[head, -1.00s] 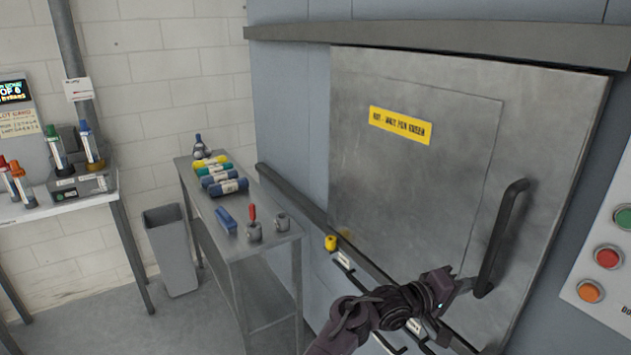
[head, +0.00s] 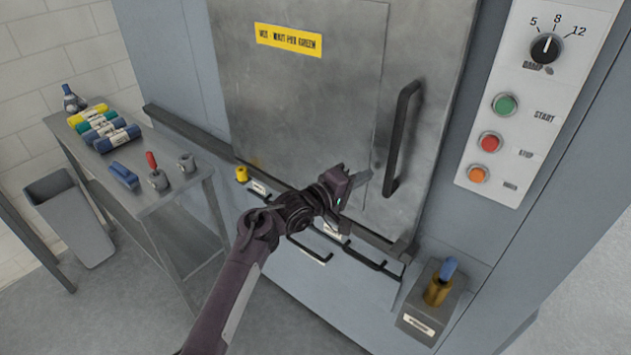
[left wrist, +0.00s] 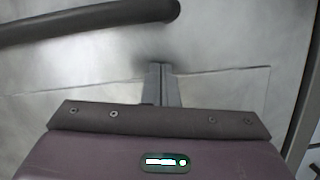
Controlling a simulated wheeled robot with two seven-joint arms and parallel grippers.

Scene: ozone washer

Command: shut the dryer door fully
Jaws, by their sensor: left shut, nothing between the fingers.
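The dryer door (head: 345,60) is a grey steel panel with a yellow label (head: 289,40) and a black bar handle (head: 403,138) on its right side. It lies close to the cabinet front; I cannot tell whether a small gap is left at its right edge. My left gripper (head: 364,183) is shut and empty, in front of the lower door, just left of the handle's lower end. In the left wrist view the shut fingertips (left wrist: 160,68) are at or very near the door surface, and the handle (left wrist: 90,22) crosses above them. My right gripper is out of view.
A control panel (head: 540,95) with a dial and green, red and orange buttons is at the right. A small box (head: 418,308) with a blue-topped item stands below it. A side table (head: 150,200) with rolled cloths and a grey bin (head: 72,220) are at the left.

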